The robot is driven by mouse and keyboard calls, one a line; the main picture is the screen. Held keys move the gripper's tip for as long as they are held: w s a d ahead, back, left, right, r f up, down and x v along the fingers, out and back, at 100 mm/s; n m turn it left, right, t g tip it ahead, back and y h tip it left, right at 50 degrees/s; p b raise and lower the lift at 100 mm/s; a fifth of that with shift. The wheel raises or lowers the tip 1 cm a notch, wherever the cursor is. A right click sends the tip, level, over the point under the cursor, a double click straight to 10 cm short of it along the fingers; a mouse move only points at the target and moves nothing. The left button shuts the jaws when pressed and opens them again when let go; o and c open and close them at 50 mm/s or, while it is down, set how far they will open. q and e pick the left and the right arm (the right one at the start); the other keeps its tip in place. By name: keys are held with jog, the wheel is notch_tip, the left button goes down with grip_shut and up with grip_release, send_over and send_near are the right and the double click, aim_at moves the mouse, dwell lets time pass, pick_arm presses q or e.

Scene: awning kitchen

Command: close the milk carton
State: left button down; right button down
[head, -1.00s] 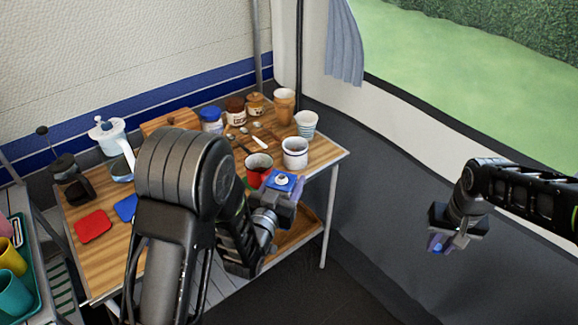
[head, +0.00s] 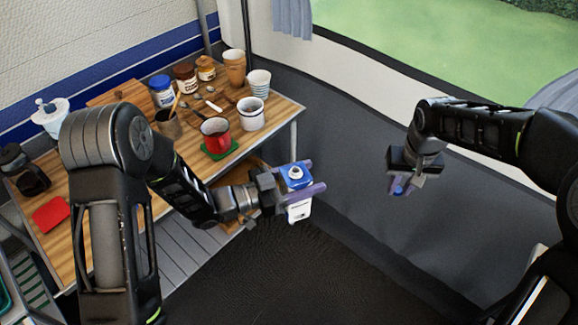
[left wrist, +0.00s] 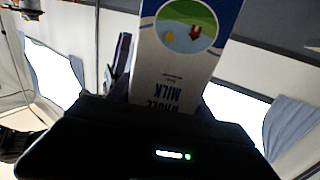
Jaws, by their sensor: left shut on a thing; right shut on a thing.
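The milk carton (head: 299,211) is white and blue, with a white spout (head: 295,172) on its blue top. The spout has a dark centre and no cap on it. My left gripper (head: 314,175) is shut on the carton and holds it roughly upright in the air, right of the table. In the left wrist view the carton (left wrist: 172,72) shows its printed side between the fingers. My right gripper (head: 402,191) points down, shut on a small blue thing that looks like the cap, mostly hidden by the fingers. It is to the right of the carton, well apart from it.
The wooden table (head: 95,225) holds a red mug (head: 215,138) on a green coaster, a white mug (head: 250,114), cups, jars, spoons and a red coaster (head: 50,214). The air between my grippers is clear, above dark floor.

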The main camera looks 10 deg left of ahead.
aim_at(306, 169)
dwell(0.4)
jog(key=shift+a+r, duration=0.1)
jog(key=shift+a, duration=0.35)
jog(key=a+r+n, duration=0.1)
jog(key=a+r, duration=0.2)
jog(key=a, duration=0.4)
jog(key=a+r+n, duration=0.2)
jog(key=a+r, duration=0.2)
jog(key=a, duration=0.3)
jog(key=a+r+n, duration=0.1)
jog(key=a+r, duration=0.2)
jog(key=a, duration=0.4)
jog(key=shift+w+a+r+n+y, duration=0.1)
jog(key=shift+a+r+n+y, duration=0.15)
jog(key=shift+n+y, duration=0.15)
jog(key=shift+n, duration=0.3)
jog(key=r, duration=0.1)
jog(key=s+a+r, duration=0.1)
jog(key=s+r, duration=0.1)
jog(key=shift+s+a+r, duration=0.2)
jog(key=shift+a+r, duration=0.05)
jog(key=shift+r, duration=0.05)
jog(key=shift+f, duration=0.15)
